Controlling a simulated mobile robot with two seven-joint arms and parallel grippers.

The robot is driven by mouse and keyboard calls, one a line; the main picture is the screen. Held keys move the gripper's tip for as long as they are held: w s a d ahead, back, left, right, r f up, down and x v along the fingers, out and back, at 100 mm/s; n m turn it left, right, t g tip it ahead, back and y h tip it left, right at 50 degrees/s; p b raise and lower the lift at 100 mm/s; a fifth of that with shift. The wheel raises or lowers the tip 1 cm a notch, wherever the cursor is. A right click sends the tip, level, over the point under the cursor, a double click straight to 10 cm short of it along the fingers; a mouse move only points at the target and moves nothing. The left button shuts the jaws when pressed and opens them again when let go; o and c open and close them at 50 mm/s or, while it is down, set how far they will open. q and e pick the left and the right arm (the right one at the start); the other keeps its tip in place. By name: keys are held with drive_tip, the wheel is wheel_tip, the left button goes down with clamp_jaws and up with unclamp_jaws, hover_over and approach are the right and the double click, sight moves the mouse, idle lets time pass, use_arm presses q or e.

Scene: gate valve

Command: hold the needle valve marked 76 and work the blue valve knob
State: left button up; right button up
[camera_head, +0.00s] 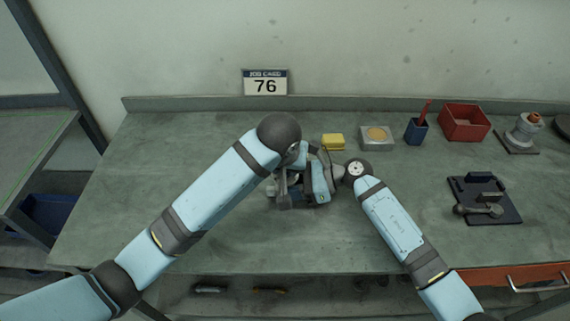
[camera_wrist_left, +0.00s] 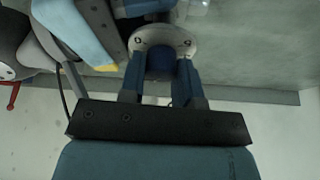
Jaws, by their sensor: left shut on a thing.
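My left gripper (camera_wrist_left: 161,66) has its two fingers on either side of a dark blue knob (camera_wrist_left: 160,62) in the left wrist view. A pale grey flange with two bolts (camera_wrist_left: 165,34) sits around the far side of the knob. In the head view the left gripper (camera_head: 283,193) points down at the middle of the bench. My right gripper (camera_head: 322,182) is close beside it, coming in from the right. The arms and grippers hide most of the valve there, and the right jaws cannot be made out. No number on the valve is readable.
A job card reading 76 (camera_head: 265,83) stands at the back of the bench (camera_head: 150,190). The bench's left side is clear.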

use_arm(q)
drive_tip(key=shift+n, duration=0.4)
drive_tip(key=o, duration=0.9)
drive_tip(key=shift+v, duration=6)
drive_tip(key=shift+d, duration=0.1)
